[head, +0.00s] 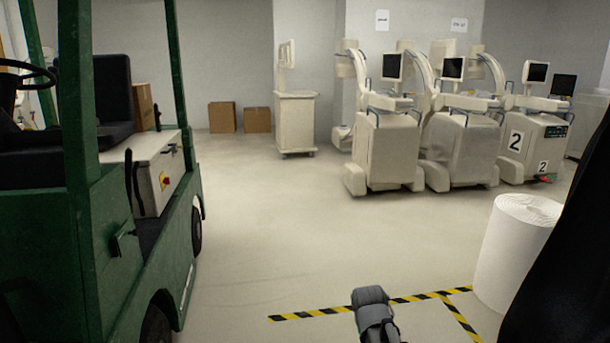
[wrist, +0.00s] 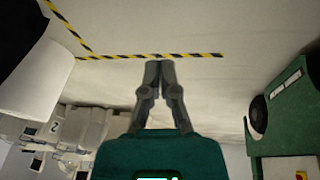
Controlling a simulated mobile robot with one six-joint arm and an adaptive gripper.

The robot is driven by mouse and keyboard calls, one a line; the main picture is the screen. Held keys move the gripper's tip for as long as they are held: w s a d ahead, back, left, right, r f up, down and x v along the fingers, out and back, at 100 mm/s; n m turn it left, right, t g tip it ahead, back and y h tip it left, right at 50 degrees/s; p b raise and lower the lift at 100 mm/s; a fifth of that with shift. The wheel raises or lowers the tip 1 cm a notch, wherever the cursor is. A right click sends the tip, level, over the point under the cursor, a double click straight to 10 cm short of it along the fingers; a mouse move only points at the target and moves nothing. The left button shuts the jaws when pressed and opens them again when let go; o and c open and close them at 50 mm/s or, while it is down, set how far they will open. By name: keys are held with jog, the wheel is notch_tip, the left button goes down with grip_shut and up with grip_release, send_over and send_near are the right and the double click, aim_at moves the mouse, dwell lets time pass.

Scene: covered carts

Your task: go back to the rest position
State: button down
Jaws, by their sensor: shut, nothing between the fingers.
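My gripper (head: 369,296) shows at the bottom middle of the head view, above the floor by the yellow-and-black floor tape (head: 310,314). In the wrist view my gripper (wrist: 160,66) has its two fingers together, with nothing between them. The fingertips appear just beside the tape line in that picture. Most of the arm is out of the frame in the head view.
A green forklift-like vehicle (head: 85,210) stands at the left. A white roll (head: 515,245) stands at the right, beside a dark shape. Several covered medical carts (head: 390,150) stand at the back right. Two cardboard boxes (head: 222,117) sit by the back wall. The middle floor is clear.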

jog(key=s+g+y, duration=0.2)
jog(key=s+g, duration=0.1)
jog(key=s, duration=0.7)
notch_tip(320, 180, up, 26)
jog(key=p, duration=2.7)
jog(key=shift+a+m, duration=0.15)
jog(key=shift+m, duration=0.15)
